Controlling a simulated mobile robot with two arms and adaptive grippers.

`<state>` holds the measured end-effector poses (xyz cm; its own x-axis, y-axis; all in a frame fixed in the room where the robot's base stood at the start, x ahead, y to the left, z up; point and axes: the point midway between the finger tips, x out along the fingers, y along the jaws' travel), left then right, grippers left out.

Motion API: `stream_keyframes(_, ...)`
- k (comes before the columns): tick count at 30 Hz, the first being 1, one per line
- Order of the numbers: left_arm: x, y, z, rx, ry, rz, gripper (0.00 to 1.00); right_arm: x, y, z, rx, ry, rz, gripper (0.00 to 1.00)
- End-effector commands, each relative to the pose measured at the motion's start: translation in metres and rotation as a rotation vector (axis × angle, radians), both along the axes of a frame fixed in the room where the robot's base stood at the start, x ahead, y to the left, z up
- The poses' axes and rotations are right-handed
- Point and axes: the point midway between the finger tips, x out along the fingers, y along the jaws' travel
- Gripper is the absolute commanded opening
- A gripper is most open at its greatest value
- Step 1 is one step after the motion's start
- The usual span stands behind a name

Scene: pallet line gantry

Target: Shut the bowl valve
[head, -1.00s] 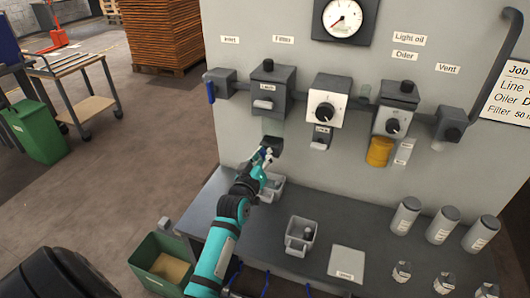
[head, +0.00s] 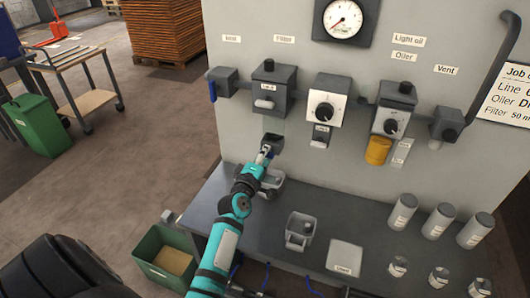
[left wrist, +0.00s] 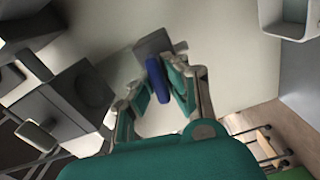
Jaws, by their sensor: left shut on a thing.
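The filter (head: 269,87) is a dark grey box on the light grey panel in the head view. Below it a small dark grey valve block (head: 272,141) sticks out of the panel. In the left wrist view this block (left wrist: 153,46) carries a short blue lever (left wrist: 157,80). My left gripper (head: 265,154) reaches up to the block from below. In the left wrist view its fingers (left wrist: 160,88) are on either side of the blue lever and shut on it. The fingers partly hide the lever in the head view.
A grey bench (head: 250,226) runs below the panel. A grey tray (head: 270,184) lies under my left gripper. A bin (head: 300,230), a pad (head: 344,257) and several canisters stand further right. A green crate (head: 165,257) is on the floor at lower left.

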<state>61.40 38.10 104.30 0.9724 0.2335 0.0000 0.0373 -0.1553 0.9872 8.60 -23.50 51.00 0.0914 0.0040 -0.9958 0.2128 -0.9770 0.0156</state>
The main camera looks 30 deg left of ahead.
Motion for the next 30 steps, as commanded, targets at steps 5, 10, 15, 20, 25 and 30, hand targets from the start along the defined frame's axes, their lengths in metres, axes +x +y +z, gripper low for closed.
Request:
stream_keyframes(5, -0.0001, 0.0008, 0.0003, -0.091, -0.023, 0.002, 0.0, -0.0001, 0.0, 0.0022, 0.0, 0.0, 0.0, 0.4)
stream_keyframes(10, -0.0001, 0.0008, 0.0, -0.144, -0.036, 0.002, 0.0, -0.0001, 0.0, 0.0029, 0.0, 0.0, 0.0, 0.4)
stream_keyframes(15, -0.0001, 0.0008, -0.0002, -0.167, -0.041, 0.002, 0.0, -0.0001, 0.0, 0.0032, 0.0, 0.0, 0.0, 0.4)
stream_keyframes(20, -0.0001, 0.0008, -0.0003, -0.174, -0.043, 0.002, 0.0, -0.0001, -0.0001, 0.0032, 0.0, 0.0, 0.0, 0.4)
stream_keyframes(25, -0.0001, 0.0007, -0.0003, -0.174, -0.043, 0.002, 0.0, -0.0001, -0.0001, 0.0032, 0.0, 0.0, 0.0, 0.4)
stream_keyframes(30, 0.0, 0.0006, -0.0003, -0.174, -0.043, 0.001, 0.2, -0.0001, -0.0001, 0.0032, 0.0, 0.0, 0.0, 0.4)
